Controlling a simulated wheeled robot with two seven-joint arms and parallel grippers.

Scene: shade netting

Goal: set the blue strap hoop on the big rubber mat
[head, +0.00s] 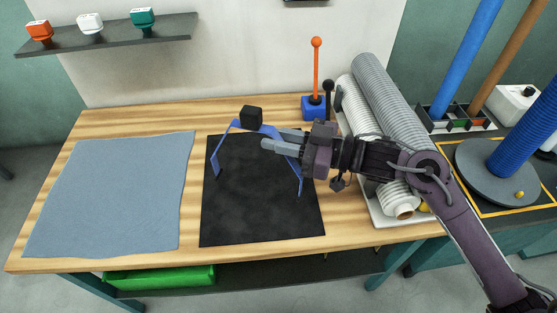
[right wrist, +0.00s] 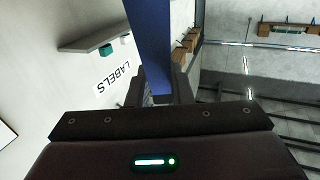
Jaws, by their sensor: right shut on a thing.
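The blue strap hoop (head: 225,137) is an arch with a black block on its top and two splayed legs. It stands upright over the big black rubber mat (head: 255,225) on the table. Its left leg is near the mat's left edge and its right leg over the right part. I cannot tell if its feet touch the mat. My right gripper (head: 268,142) reaches in from the right and is shut on the hoop. In the right wrist view the blue strap (right wrist: 150,45) runs up from between the fingers (right wrist: 158,96). My left gripper is not in view.
A grey-blue cloth sheet (head: 110,195) covers the table's left part. Grey ribbed rolls (head: 385,95) lie at the right, under my arm. A blue box with an orange lever (head: 316,105) stands at the back. A green bin (head: 160,277) sits below the table.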

